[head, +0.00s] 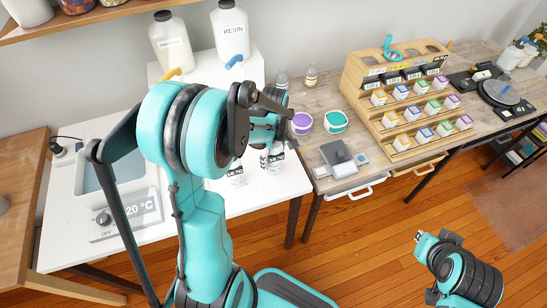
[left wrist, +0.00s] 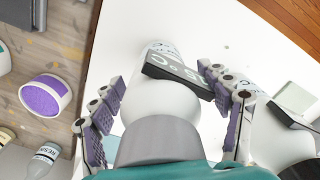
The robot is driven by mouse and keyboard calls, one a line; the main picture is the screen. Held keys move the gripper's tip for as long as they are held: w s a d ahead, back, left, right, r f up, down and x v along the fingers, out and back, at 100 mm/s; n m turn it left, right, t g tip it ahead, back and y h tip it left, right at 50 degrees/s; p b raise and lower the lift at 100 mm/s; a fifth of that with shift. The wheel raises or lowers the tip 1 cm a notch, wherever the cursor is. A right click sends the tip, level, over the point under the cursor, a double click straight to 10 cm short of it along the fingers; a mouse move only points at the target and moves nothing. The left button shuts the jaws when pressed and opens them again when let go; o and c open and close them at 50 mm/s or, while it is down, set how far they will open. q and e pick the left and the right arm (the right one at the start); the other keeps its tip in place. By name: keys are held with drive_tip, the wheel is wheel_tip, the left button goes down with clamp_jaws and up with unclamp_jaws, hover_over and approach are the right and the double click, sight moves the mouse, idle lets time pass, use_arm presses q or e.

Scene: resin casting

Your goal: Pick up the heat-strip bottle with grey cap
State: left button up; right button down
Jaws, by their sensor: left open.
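The heat-strip bottle, white with a wide grey cap (left wrist: 160,143) and a black printed strip (left wrist: 180,72), stands between the fingers of my left gripper (left wrist: 165,108) in the left wrist view. The fingers with purple pads are open, one on each side of it; contact cannot be told. In the head view, my left gripper (head: 268,152) is over the white table, and the bottle (head: 276,165) shows only partly beneath it. My right gripper (head: 432,243) is low at the right, away from the table; its jaws are unclear.
A second white bottle (left wrist: 275,138) with a black strip stands close beside the right finger; it also shows in the head view (head: 237,177). A purple-topped tub (head: 301,123), a scale (head: 340,165) and a wooden rack (head: 385,85) stand to the right. A water bath (head: 112,170) is left.

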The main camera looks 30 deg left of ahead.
use_arm(q)
drive_tip(key=shift+r, duration=0.15)
drive_tip(key=shift+c, duration=0.6)
drive_tip(key=c, duration=1.4)
drive_tip(key=shift+o, duration=0.2)
